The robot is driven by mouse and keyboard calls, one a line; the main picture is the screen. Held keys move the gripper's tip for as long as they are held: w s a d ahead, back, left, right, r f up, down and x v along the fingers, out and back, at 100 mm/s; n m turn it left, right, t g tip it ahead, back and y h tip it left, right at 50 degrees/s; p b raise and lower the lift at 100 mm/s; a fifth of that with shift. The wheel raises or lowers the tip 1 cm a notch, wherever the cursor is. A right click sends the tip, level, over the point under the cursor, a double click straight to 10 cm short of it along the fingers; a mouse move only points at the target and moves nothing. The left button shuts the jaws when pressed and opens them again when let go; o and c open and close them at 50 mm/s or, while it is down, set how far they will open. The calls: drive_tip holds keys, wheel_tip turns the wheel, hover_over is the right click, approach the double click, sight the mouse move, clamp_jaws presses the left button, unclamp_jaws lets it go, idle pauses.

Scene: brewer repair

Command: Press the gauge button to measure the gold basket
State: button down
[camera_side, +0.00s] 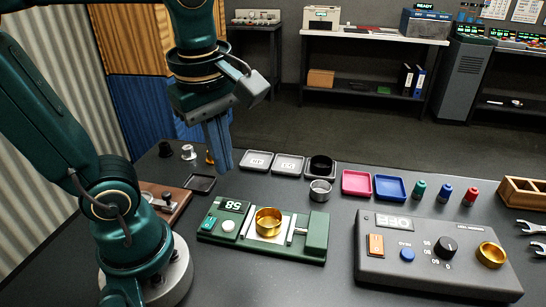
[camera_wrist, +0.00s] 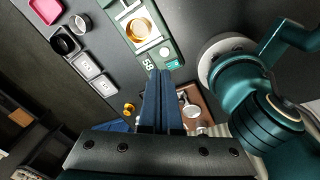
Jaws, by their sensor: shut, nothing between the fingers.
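The green gauge (camera_side: 317,240) lies on the dark table, with a two-digit display (camera_side: 234,206) at its left end. A round white button (camera_side: 228,226) and a small teal piece (camera_side: 209,223) sit near that display. The gold basket (camera_side: 268,222) stands upright on the gauge's pale middle plate; it also shows in the wrist view (camera_wrist: 138,29). My gripper (camera_side: 224,168) is shut and empty, its blue fingers pointing down. It hangs above the table behind the gauge's left end, apart from the button. In the wrist view the fingertips (camera_wrist: 160,73) appear just below the display.
A grey control box (camera_side: 430,279) with a knob and another gold basket (camera_side: 491,255) stands at right. Behind the gauge lie grey trays (camera_side: 256,161), a metal cup (camera_side: 320,191), and pink (camera_side: 356,183) and blue trays (camera_side: 391,188). A brown board (camera_side: 172,207) lies left.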

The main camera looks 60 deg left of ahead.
drive_tip(key=w+n+g, duration=0.1)
drive_tip(key=n, duration=0.1)
drive_tip(key=w+n+g, duration=0.1)
drive_tip(key=n, duration=0.1)
drive_tip(key=w+a+f+n+g+y, duration=0.1)
drive_tip(key=n, duration=0.2)
drive_tip(key=shift+w+f+g, duration=0.1)
drive_tip(key=shift+g, duration=0.2)
approach(227, 224)
drive_tip(key=x, duration=0.5)
drive_tip(key=shift+s, duration=0.2)
drive_tip(key=shift+f, duration=0.75)
